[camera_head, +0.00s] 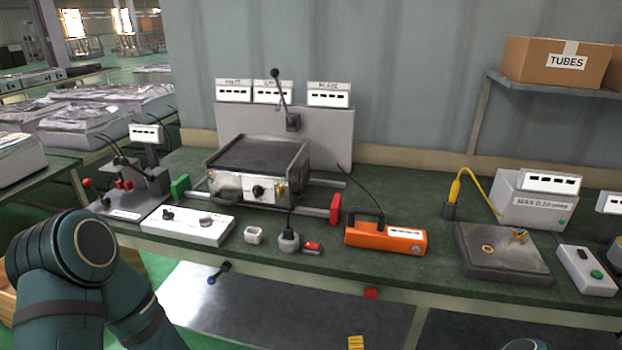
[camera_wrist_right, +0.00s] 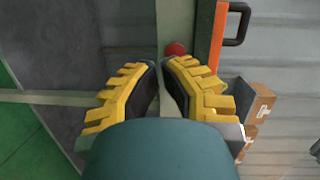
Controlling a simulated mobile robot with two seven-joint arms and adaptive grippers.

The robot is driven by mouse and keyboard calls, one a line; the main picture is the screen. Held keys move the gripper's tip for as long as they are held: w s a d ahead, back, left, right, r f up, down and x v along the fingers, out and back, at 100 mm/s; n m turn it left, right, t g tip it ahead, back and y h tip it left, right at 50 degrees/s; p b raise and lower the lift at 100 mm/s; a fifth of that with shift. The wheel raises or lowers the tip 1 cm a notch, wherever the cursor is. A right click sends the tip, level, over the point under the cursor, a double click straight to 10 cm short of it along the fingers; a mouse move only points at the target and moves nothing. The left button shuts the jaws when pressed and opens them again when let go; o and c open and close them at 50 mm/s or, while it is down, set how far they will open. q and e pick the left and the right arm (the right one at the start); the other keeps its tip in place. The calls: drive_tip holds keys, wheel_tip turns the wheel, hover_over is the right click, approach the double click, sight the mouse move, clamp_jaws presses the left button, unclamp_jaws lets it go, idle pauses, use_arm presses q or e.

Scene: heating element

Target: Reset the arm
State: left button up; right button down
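My left arm (camera_head: 75,270) is folded at the lower left in the head view, and its gripper is out of the picture. In the head view only a yellow piece of my right gripper (camera_head: 355,342) shows at the bottom edge, below the bench front. The right wrist view shows the two yellow ridged fingers with black pads of my right gripper (camera_wrist_right: 161,78). A narrow gap lies between the pads, and nothing is held there. The fingers are apart from the bench and the things on it.
The green bench (camera_head: 330,255) carries a heating plate device (camera_head: 258,165), an orange handled tool (camera_head: 385,238), a white panel (camera_head: 188,225) and a flat grey plate (camera_head: 502,255). A red button (camera_head: 371,293) is on the bench front; it also shows in the right wrist view (camera_wrist_right: 175,49).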

drive_tip(key=s+a+f+n+g+y, duration=0.3)
drive_tip(key=s+a+n+g+y, duration=0.45)
drive_tip(key=n, duration=0.35)
drive_tip(key=s+d+r+n+g+h, duration=0.2)
drive_tip(key=s+d+n+g, duration=0.2)
drive_tip(key=s+g, duration=0.4)
drive_tip(key=shift+s+r+n, duration=0.2)
drive_tip(key=shift+s+n, duration=0.3)
drive_tip(key=shift+s, duration=0.65)
